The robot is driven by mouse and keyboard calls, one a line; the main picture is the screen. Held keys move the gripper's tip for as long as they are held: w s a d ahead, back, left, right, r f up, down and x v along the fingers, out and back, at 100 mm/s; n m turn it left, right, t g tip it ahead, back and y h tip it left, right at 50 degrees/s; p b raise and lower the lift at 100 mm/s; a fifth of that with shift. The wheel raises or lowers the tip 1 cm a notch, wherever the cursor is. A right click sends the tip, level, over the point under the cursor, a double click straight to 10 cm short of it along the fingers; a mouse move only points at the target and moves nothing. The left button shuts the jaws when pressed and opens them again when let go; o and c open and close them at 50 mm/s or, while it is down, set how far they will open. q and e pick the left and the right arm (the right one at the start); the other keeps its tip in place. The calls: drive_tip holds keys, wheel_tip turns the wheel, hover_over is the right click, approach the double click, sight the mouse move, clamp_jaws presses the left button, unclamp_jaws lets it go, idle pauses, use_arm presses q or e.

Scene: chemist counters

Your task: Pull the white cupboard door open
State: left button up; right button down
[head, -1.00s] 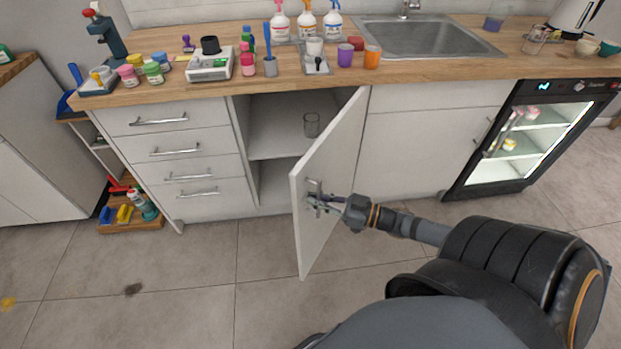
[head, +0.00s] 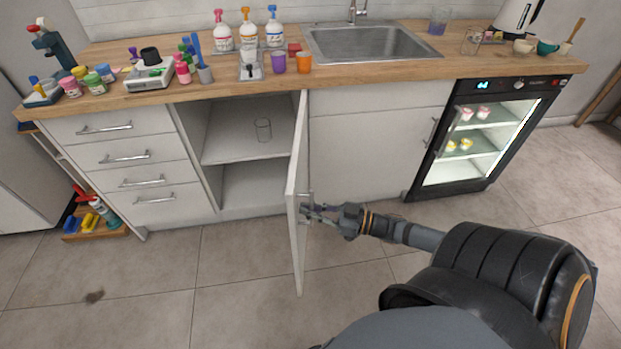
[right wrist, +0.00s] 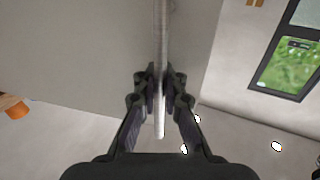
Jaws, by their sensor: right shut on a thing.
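The white cupboard door (head: 298,170) stands wide open in the head view, seen nearly edge-on, hinged on its right side. Its metal handle (head: 307,200) is on the outer face near the free edge. My right gripper (head: 312,209) is at that handle. In the right wrist view my right gripper (right wrist: 159,88) is shut on the handle bar (right wrist: 160,60), with a finger on each side. My left gripper is not in view.
Drawers (head: 120,155) are left of the cupboard, and a lit glass-door fridge (head: 440,150) is to the right. The wooden counter (head: 380,75) holds bottles, cups, jars and a sink (head: 370,42). The floor (head: 230,290) around the door's lower edge is clear.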

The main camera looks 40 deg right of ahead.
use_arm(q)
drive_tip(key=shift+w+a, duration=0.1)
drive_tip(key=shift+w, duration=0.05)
use_arm(e)
drive_tip(key=c, duration=2)
unclamp_jaws()
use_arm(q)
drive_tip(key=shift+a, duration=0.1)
use_arm(e)
drive_tip(key=o, duration=0.6)
drive_tip(key=shift+s+a, duration=0.1)
drive_tip(key=shift+c, duration=0.2)
drive_tip(key=v, duration=0.7)
drive_tip(key=shift+s+d, duration=0.15)
drive_tip(key=shift+d, duration=0.05)
